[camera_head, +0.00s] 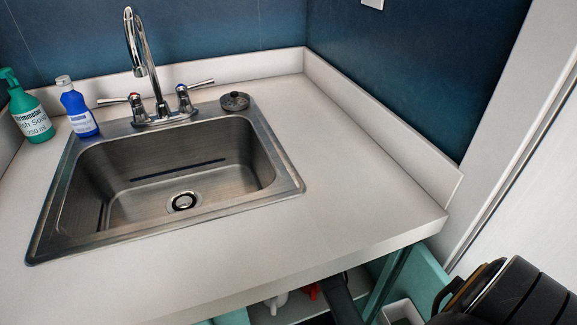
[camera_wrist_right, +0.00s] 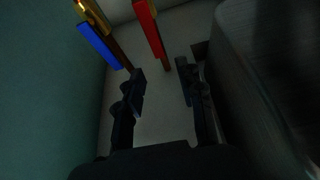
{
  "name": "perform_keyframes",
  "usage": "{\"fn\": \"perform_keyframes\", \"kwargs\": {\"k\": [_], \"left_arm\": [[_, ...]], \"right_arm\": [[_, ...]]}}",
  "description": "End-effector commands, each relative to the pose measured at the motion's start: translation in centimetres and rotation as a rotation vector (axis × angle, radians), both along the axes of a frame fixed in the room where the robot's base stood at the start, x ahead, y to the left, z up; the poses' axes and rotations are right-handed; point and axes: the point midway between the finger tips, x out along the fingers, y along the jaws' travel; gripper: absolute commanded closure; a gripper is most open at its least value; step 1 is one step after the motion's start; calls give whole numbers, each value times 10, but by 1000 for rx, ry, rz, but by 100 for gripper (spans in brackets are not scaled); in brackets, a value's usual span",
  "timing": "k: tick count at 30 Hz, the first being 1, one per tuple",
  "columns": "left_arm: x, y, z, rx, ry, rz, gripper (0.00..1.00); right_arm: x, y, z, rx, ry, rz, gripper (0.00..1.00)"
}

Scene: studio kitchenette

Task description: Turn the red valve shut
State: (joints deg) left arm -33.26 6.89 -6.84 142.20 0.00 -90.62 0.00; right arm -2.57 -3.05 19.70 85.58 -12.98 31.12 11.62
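In the right wrist view, a long red valve handle (camera_wrist_right: 147,22) comes down from the top edge, its lower end close to the gap between my fingertips. A blue handle (camera_wrist_right: 98,45) is to its left, beside a brass-coloured fitting (camera_wrist_right: 93,12). My right gripper (camera_wrist_right: 160,80) is open, its two dark fingers apart with nothing clamped between them. I cannot tell how deep the red handle reaches between them. In the head view, a small red part (camera_head: 310,291) shows below the counter edge, beside my dark arm. My left gripper is not in view.
The counter (camera_head: 350,190) holds a steel sink (camera_head: 285,175), a faucet (camera_head: 139,45), a green soap bottle (camera_head: 30,112) and a blue bottle (camera_head: 78,105). Its front edge overhangs the open cabinet. In the wrist view, a large dark surface (camera_wrist_right: 265,80) stands close on the right.

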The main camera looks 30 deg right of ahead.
Motion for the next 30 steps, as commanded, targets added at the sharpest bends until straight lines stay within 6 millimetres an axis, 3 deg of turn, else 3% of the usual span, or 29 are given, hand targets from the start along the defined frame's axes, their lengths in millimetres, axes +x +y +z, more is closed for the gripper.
{"fn": "perform_keyframes", "kwargs": {"k": [10, 22, 28, 30], "left_arm": [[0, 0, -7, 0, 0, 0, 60], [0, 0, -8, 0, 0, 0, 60], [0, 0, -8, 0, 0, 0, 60], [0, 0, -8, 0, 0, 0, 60]], "right_arm": [[47, -12, 19, 2, 0, 0, 62], [56, -14, 23, 3, 2, 0, 62], [56, -14, 23, 3, 2, 0, 100], [56, -14, 23, 3, 2, 0, 100]]}}
